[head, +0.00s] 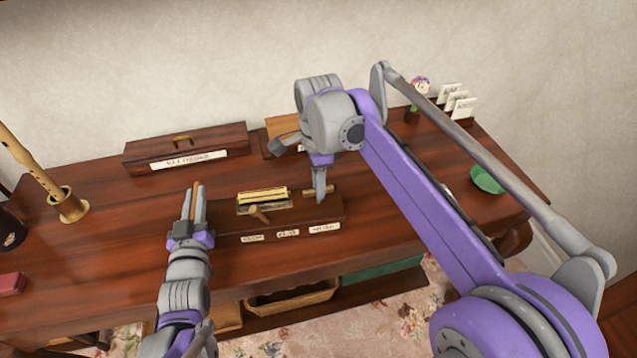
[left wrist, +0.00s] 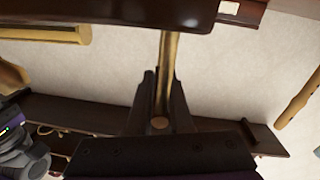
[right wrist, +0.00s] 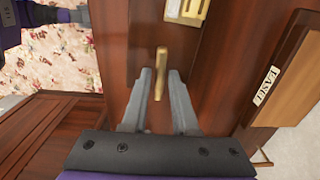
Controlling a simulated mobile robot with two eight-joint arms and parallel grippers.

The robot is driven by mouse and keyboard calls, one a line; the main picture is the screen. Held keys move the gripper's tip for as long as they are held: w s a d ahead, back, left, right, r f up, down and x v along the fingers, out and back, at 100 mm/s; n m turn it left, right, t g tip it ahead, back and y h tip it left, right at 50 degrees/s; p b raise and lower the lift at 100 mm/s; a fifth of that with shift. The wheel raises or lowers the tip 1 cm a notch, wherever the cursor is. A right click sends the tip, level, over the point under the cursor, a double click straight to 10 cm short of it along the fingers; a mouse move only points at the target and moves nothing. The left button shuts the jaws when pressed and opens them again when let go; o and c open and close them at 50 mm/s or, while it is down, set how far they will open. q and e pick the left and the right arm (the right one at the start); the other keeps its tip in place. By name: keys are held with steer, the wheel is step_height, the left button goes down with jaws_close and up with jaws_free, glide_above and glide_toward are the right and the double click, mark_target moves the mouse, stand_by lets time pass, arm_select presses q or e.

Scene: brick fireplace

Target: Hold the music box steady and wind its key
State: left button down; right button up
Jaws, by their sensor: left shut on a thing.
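The music box (head: 222,226), a dark wooden box with labels on its front, stands on the desk. Brass works (head: 264,199) sit on its top. My left gripper (head: 195,192) is at the box's left end, shut on a slim brass-coloured handle. The left wrist view shows this handle (left wrist: 169,70) running between the fingers towards a dark wooden body. A small brass key (head: 324,188) is at the box's right end. My right gripper (right wrist: 162,78) is open around the key, which shows between its fingertips in the right wrist view (right wrist: 162,62).
A long handled box (head: 215,143) lies at the back of the desk. A flute (head: 28,160) stands in a brass cup at left. A red case (head: 12,284), a green dish (head: 487,180) and cards (head: 462,107) lie towards the edges. A basket (head: 290,297) is below.

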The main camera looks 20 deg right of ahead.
steer(key=shift+o, duration=1)
steer(key=shift+r, duration=0.1)
step_height(320, 180, up, 12)
arm_select(q)
steer(key=c, duration=0.7)
jaws_free()
steer(key=shift+c, duration=0.2)
